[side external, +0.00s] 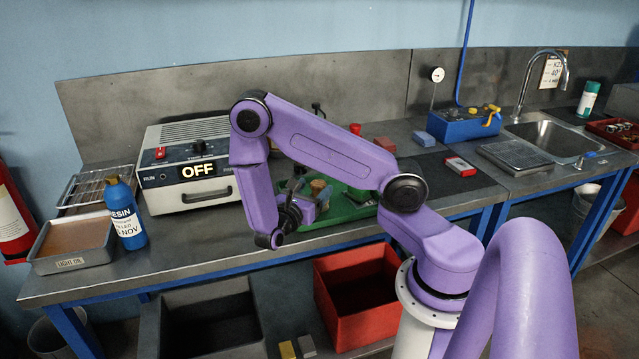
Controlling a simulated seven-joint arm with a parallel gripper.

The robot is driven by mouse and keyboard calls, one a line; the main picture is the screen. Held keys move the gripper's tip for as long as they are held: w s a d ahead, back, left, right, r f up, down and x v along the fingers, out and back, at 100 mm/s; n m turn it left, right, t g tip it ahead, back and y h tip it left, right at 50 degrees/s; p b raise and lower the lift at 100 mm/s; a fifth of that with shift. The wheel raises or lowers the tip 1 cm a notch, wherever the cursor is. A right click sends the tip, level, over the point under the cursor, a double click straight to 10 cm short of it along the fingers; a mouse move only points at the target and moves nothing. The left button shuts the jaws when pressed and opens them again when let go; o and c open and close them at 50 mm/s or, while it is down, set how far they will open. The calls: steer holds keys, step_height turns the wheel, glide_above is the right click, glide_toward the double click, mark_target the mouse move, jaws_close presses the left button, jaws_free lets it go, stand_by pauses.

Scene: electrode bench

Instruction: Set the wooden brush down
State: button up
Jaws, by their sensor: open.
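My gripper (292,213) is at the end of the purple arm, low over the front part of the bench, beside the left end of a green tray (352,212). It is small and dark in this view and its fingertips are partly hidden by the wrist; it is open. I cannot make out the wooden brush for certain. A small tan-topped item (318,186) shows just behind my gripper at the tray, but I cannot tell what it is.
The power unit (185,165) reading OFF stands behind left. A blue RESIN bottle (125,215) and a LIGHT OIL tray (72,264) are at the left. A blue box (458,126) and the sink (556,140) are at the right. The bench front (200,245) left of my gripper is clear.

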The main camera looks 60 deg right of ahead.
steer(key=a, duration=0.6)
steer(key=shift+a, duration=0.35)
steer(key=shift+s+a+r+m, duration=0.2)
steer(key=shift+a+r+m, duration=0.05)
steer(key=shift+m, duration=0.05)
steer(key=s+a+r+m+y, duration=0.2)
steer(key=s+a+r+y, duration=0.2)
steer(key=s+a+y, duration=0.3)
steer(key=s+a+r+m+y, duration=0.2)
steer(key=s+a+r+y, duration=0.2)
steer(key=s+a+y, duration=0.4)
steer(key=s+y, duration=0.3)
steer(key=shift+s+a+r+m, duration=0.15)
steer(key=shift+a+r+m, duration=0.15)
steer(key=shift+r+m, duration=0.1)
